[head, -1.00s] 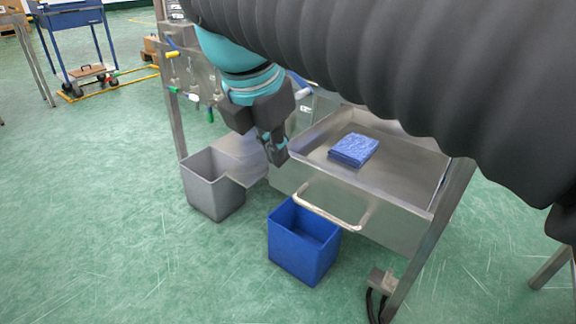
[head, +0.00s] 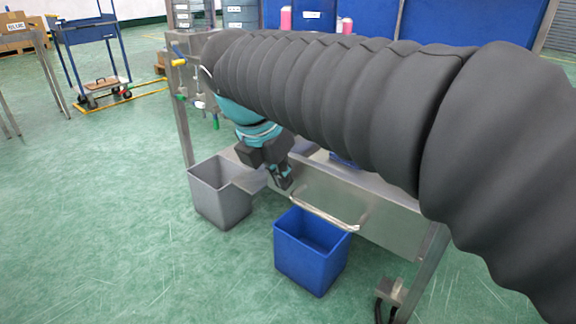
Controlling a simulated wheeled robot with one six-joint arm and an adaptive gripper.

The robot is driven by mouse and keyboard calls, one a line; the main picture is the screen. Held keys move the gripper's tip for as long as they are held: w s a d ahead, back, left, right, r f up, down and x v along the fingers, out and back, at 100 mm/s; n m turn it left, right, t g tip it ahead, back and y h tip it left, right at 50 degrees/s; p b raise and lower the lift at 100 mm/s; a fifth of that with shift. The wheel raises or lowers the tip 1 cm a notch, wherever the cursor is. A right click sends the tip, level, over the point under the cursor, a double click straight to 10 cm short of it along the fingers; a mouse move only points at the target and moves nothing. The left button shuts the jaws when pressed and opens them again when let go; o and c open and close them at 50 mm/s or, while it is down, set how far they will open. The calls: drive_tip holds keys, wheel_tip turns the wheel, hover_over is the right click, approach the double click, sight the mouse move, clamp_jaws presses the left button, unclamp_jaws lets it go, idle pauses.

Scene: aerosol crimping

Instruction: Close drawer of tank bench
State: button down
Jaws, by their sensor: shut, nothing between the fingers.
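The tank bench (head: 185,135) is a steel frame in the middle of the head view. Its drawer (head: 385,228) has a plain steel front with a bar handle (head: 325,214). The drawer's inside is mostly hidden behind my arm; a bit of blue cloth (head: 343,160) shows at its edge. How far the drawer stands out cannot be told. My gripper (head: 284,184) is shut and empty, pointing down by the left end of the drawer front, close to the handle's left end. Whether it touches the drawer cannot be told.
A grey bin (head: 222,205) stands on the floor at left and a blue bin (head: 310,265) stands below the handle. Blue containers and pink-topped bottles (head: 286,18) are behind. A blue cart (head: 88,35) stands far left.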

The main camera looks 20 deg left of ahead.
drive_tip(key=shift+w+d+r, duration=0.15)
drive_tip(key=shift+w+d, duration=0.25)
drive_tip(key=shift+d, duration=0.35)
drive_tip(key=shift+w+a, duration=0.2)
drive_tip(key=shift+a, duration=0.05)
